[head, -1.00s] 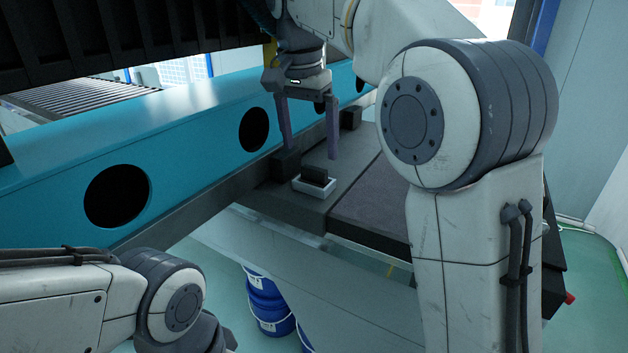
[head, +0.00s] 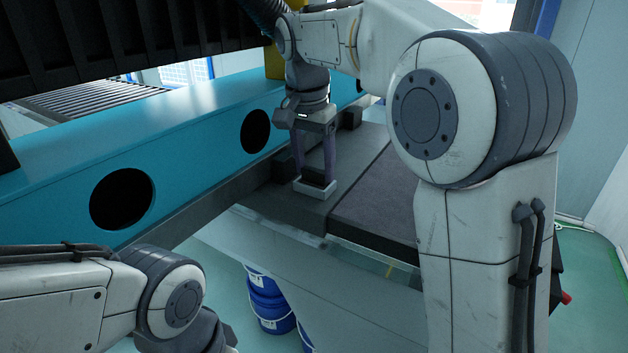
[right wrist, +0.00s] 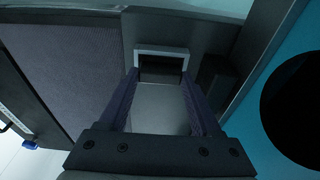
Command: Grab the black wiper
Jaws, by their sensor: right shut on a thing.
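The black wiper (head: 313,173) stands in a small white tray (head: 317,192) on the dark ledge beside the blue panel. My right gripper (head: 315,180) points down, with its two purple-grey fingers on either side of the wiper, and is shut on it. In the right wrist view the wiper (right wrist: 161,69) shows as a dark block between the fingertips, inside the white tray rim (right wrist: 161,52). The wiper's lower part is hidden in the tray. My left arm shows at the lower left of the head view, but its gripper is out of view.
The blue panel (head: 190,160) with round holes runs along the left of the ledge. Dark blocks (head: 351,117) stand on the ledge near the tray. A dark textured mat (head: 378,205) lies to the right. Blue buckets (head: 268,300) stand on the floor below.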

